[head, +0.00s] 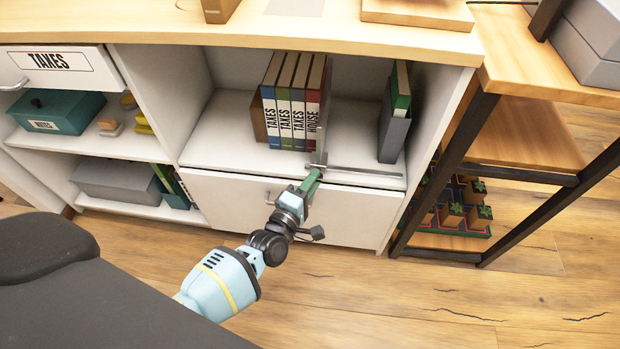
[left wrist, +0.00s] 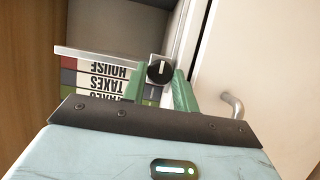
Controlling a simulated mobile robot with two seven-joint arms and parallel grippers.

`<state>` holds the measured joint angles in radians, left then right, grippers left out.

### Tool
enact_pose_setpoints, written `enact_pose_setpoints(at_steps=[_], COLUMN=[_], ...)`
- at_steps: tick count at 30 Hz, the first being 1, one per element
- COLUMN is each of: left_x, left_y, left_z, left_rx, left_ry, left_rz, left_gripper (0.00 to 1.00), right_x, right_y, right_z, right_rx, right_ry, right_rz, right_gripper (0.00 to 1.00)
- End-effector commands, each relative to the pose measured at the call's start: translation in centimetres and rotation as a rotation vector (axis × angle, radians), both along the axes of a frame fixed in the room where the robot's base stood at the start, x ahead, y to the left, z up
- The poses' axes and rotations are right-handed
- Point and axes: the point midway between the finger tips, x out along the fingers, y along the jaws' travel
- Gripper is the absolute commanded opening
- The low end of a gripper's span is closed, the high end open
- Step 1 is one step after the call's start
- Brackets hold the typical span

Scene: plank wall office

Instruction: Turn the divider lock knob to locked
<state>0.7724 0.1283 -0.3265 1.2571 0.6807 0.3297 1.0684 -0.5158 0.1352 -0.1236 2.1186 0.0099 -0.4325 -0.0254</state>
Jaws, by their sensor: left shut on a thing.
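The lock knob (left wrist: 158,69) is a small round black knob with a pale mark, on a grey mount, in the left wrist view. A thin pale divider plate (left wrist: 95,57) runs left from it; the divider also shows edge-on in the head view (head: 322,135). My left gripper (head: 316,172) reaches the front edge of the open shelf. Its green fingers (left wrist: 157,84) are shut on the knob, one on each side. The head view hides most of the knob behind the fingers. I cannot read the lock marking. My right gripper is not in view.
Several upright books (head: 292,105) stand just left of the divider. A metal rail (head: 362,174) runs along the shelf front. A grey holder (head: 392,130) with a green book stands at right. Below is a white drawer front with a handle (left wrist: 233,104).

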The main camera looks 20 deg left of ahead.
Motion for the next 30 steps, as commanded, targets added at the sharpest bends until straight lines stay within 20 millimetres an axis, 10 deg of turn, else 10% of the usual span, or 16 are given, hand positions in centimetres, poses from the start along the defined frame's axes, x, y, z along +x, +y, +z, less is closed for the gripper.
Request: enact_pose_setpoints(at_steps=[30], left_x=[0.0], left_y=[-0.1], left_z=[0.4], left_rx=[0.524], left_ry=[0.153], left_rz=[0.000], left_gripper=[0.06], right_x=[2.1], right_y=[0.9], right_z=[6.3], right_rx=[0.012], right_ry=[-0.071], right_rz=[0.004], right_gripper=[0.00])
